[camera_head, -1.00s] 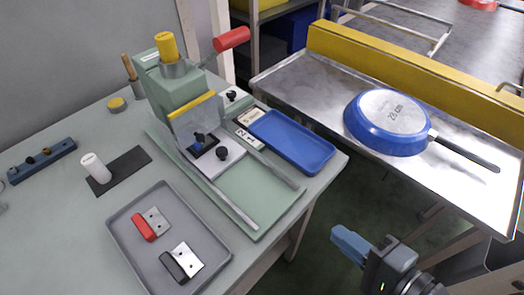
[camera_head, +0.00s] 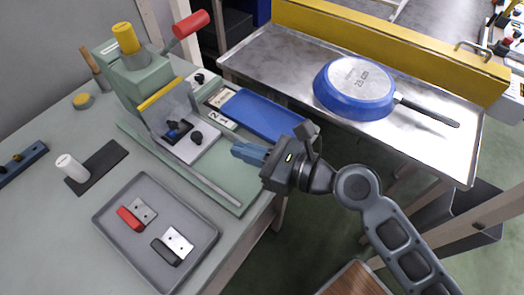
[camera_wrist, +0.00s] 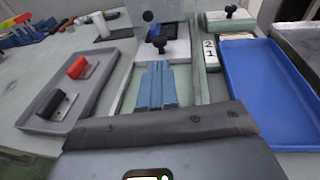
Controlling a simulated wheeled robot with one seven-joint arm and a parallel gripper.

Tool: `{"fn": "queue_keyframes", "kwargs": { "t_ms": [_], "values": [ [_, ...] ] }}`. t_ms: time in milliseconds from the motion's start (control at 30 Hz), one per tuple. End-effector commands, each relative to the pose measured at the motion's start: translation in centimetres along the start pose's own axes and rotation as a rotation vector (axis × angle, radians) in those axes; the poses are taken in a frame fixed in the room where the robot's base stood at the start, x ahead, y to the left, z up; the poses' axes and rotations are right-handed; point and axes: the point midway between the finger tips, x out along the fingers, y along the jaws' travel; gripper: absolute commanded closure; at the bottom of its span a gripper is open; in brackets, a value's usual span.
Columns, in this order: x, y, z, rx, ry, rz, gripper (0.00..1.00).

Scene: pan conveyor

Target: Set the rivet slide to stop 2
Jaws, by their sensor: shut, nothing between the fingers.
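The rivet press (camera_head: 140,82) is a green machine on the bench, with a yellow-topped post and a red-handled lever. Its slide is a pale plate (camera_head: 205,146) with a black knob (camera_head: 196,137), lying between rails under the clear guard. The plate (camera_wrist: 178,52) and a black knob (camera_wrist: 158,42) also show in the wrist view. A label strip marked 2 and 1 (camera_head: 222,120) lies beside the right rail; it reads clearly in the wrist view (camera_wrist: 209,54). My gripper (camera_head: 236,150) has blue fingers, shut and empty, in front of the slide and apart from the knob. Its fingers (camera_wrist: 157,70) point towards the knob.
A blue tray (camera_head: 262,114) lies right of the press. A grey tray (camera_head: 105,222) with red-handled and black-handled parts is at the front left. The metal conveyor (camera_head: 270,62) carries a blue pan (camera_head: 330,98). The clear guard (camera_head: 168,106) stands over the slide's rear.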

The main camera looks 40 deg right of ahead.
Motion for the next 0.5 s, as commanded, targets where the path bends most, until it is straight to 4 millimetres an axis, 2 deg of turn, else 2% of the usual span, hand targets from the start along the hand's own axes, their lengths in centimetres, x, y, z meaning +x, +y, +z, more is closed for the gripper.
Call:
{"fn": "queue_keyframes", "kwargs": {
  "t_ms": [200, 400, 500],
  "values": [
    [4.3, 0.1, 0.2, -0.003, -0.001, 0.003, 1.0],
    [6.8, 0.1, 0.1, -0.002, 0.0, 0.002, 1.0],
    [7.5, 0.1, 0.0, -0.002, 0.0, 0.001, 1.0]
  ]
}}
